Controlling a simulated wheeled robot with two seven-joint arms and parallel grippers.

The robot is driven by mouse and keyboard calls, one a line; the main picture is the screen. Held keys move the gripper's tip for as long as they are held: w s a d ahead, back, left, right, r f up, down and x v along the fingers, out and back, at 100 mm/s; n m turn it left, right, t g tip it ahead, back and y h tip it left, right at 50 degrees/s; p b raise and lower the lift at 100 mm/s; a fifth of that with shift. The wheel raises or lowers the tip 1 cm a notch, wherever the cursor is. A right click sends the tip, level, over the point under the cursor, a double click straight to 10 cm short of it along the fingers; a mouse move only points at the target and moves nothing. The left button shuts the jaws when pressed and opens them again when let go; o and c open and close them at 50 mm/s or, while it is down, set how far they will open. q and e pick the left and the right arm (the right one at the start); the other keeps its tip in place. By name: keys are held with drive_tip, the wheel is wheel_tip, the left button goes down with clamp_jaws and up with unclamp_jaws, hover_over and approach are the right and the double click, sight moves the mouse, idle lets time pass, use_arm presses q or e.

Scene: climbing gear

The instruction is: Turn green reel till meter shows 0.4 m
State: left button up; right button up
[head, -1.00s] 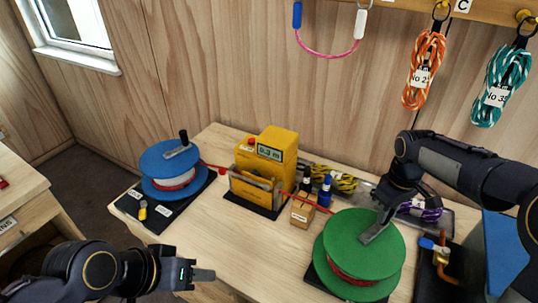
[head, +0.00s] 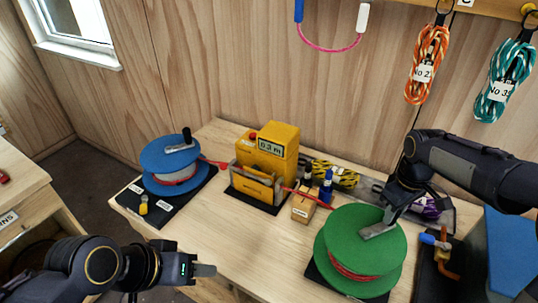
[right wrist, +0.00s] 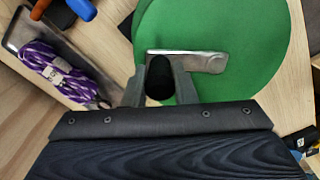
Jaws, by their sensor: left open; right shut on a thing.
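The green reel (head: 345,238) stands at the front right of the table, with red cord wound between its two discs. My right gripper (head: 388,217) is shut on the black knob (right wrist: 160,78) of the reel's grey crank (head: 378,230). The yellow meter (head: 277,150) stands mid-table, and its display (head: 270,146) appears to read 0.3 m. The red cord runs from the blue reel (head: 176,160) through the meter to the green reel. My left gripper (head: 203,270) is open and empty before the table's front edge, away from the reels.
A small wooden box (head: 304,206) and blue bottles (head: 325,188) stand between meter and green reel. Rope coils hang above. An orange and blue metal piece (head: 440,250) lies right of the reel.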

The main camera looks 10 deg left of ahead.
drive_tip(key=shift+s+f, duration=0.1)
drive_tip(key=shift+s, duration=0.05)
idle(0.6)
drive_tip(key=shift+s+d+b, duration=0.3)
drive_tip(key=shift+s+d, duration=0.1)
drive_tip(key=shift+s, duration=0.3)
drive_tip(key=shift+s+d, duration=0.1)
drive_tip(key=shift+s, duration=0.45)
idle(0.5)
drive_tip(key=shift+s, duration=0.55)
drive_tip(key=shift+s+b, duration=0.4)
drive_tip(key=shift+s, duration=0.5)
idle(0.5)
